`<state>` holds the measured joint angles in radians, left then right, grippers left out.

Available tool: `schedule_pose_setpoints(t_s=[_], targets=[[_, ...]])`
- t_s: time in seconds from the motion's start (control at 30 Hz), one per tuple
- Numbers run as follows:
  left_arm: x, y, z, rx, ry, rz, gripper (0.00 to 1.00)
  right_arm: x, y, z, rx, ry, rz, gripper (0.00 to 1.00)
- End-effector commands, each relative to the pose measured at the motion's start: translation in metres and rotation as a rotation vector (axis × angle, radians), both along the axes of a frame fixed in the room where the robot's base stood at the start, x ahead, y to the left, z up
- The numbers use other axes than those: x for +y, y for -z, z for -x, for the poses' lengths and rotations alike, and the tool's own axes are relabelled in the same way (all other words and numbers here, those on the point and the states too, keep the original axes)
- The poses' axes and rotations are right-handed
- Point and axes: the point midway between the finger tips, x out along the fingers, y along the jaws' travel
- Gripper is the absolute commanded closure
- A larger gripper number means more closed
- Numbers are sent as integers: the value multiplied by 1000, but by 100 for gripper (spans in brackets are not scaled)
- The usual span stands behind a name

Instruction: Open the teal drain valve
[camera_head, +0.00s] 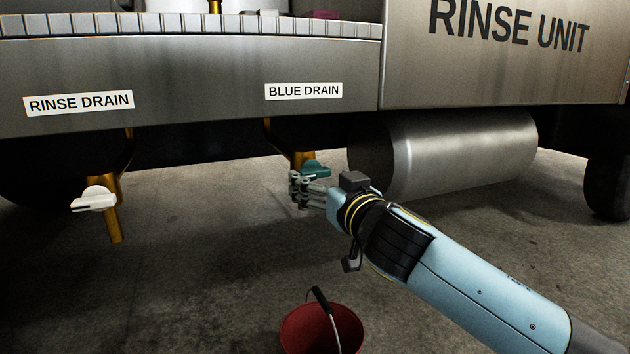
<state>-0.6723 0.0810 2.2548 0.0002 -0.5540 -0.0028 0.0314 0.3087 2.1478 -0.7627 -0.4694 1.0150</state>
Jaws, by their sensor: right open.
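The teal drain valve (316,168) sits on a brass pipe under the BLUE DRAIN label (304,91). Only the upper part of its handle shows; my gripper hides the rest. My right gripper (297,188) reaches in from the right, with its fingers in front of and just below the teal handle. The fingers are open, and I cannot tell whether they touch the handle. My left gripper is not in view.
A white valve (95,200) on a brass pipe hangs at left under the RINSE DRAIN label (80,102). A metal cylinder (460,150) lies behind my right wrist. A red bucket (321,330) stands on the floor below. The floor at lower left is clear.

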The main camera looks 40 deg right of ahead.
Motion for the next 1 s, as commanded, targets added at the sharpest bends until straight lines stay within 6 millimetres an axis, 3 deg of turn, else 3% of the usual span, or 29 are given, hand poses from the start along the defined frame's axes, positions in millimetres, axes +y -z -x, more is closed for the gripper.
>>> schedule_pose_setpoints(t_s=[0.23,0.6,1.0], targets=[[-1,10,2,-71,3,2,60,-8,2,-33,2,1,0,19],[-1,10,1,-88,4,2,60,-9,1,-38,2,0,0,21],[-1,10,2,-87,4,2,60,-9,1,-38,2,0,0,73]])
